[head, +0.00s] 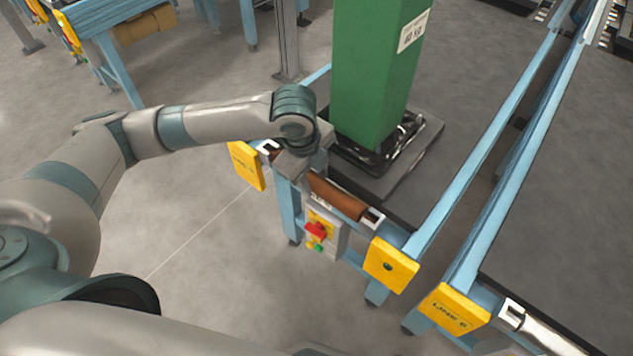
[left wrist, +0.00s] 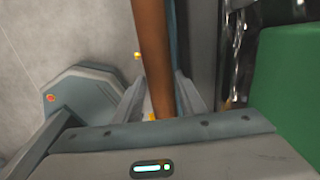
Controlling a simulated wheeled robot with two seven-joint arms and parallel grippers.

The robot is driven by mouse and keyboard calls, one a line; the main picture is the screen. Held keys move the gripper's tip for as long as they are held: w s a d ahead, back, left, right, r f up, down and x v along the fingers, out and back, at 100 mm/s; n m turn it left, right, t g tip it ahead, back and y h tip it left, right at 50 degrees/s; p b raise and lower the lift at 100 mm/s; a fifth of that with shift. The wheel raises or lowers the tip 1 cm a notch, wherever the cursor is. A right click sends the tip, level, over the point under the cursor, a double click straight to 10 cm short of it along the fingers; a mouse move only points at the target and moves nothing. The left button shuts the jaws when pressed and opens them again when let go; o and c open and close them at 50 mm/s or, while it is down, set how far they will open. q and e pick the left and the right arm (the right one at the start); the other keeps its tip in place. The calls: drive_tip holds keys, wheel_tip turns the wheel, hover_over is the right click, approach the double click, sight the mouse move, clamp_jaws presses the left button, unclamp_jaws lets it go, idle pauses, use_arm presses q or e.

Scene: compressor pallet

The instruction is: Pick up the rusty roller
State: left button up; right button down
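The rusty roller (head: 337,196) is a brown cylinder lying across the front end of a blue-framed conveyor, below the green column. In the left wrist view the roller (left wrist: 155,50) runs from the top edge down between the fingers. My left gripper (head: 297,166) points down over the left part of the roller and hides some of it. In the left wrist view my left gripper (left wrist: 162,92) looks open, with one finger on each side of the roller. Whether either finger touches it is hard to tell. My right gripper does not show.
A tall green column (head: 375,70) stands on a dark base just behind the roller. Yellow end plates (head: 391,266) flank the conveyor end. A control box with a red button (head: 315,232) hangs below. Another conveyor (head: 455,310) stands at the right.

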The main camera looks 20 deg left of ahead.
sight(317, 176)
use_arm(q)
clamp_jaws()
drive_tip(key=shift+r, duration=0.1)
drive_tip(key=shift+w+r, duration=0.1)
drive_tip(key=shift+r, duration=0.7)
wheel_tip(317, 176, up, 3)
drive_tip(key=shift+f, duration=0.2)
drive_tip(key=s+d+r, duration=0.6)
drive_tip(key=s+d, duration=0.1)
drive_tip(key=s, duration=0.2)
drive_tip(key=shift+d+r, duration=0.25)
drive_tip(key=shift+r, duration=0.1)
